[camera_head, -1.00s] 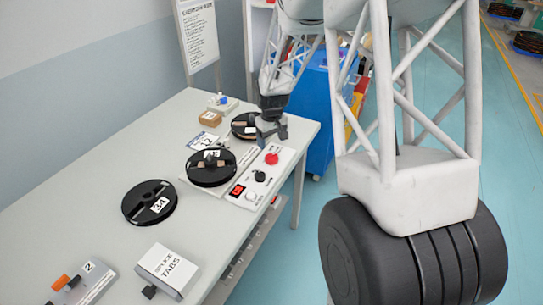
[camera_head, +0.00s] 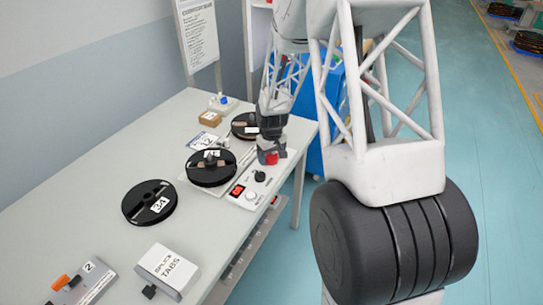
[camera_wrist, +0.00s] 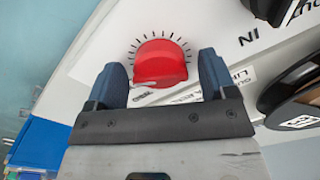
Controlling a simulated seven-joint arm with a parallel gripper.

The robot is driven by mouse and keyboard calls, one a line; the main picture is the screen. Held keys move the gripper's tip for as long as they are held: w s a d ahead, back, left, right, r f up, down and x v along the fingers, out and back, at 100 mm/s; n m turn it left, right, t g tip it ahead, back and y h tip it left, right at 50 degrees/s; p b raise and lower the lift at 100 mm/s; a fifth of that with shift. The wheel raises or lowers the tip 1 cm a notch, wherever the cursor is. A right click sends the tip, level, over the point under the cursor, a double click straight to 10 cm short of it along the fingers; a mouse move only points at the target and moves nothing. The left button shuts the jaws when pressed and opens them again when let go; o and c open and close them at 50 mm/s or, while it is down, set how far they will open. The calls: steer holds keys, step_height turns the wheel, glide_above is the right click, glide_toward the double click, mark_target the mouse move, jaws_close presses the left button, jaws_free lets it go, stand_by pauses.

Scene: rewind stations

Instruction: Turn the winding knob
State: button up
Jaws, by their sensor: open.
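A red knob (camera_head: 271,158) sits on the white control panel at the table's right side; I cannot tell whether it is the winding knob. In the wrist view the red knob (camera_wrist: 160,62) is large, with a ring of black tick marks around its upper side. My gripper (camera_wrist: 162,80) is open, with one blue finger on each side of the red knob's lower part. Contact cannot be made out. In the head view my gripper (camera_head: 270,153) is at the red knob and partly hides it. A black knob (camera_head: 259,176) is nearer on the same panel.
The panel also has a red lit switch (camera_head: 237,190). Two black reels, one near (camera_head: 210,178) and one farther (camera_head: 240,128), stand left of my gripper. Blue cabinet (camera_head: 312,125) behind.

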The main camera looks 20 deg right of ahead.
steer(key=c, duration=0.9)
steer(key=shift+m, duration=2.9)
steer(key=o, duration=0.9)
steer(key=shift+r, duration=0.1)
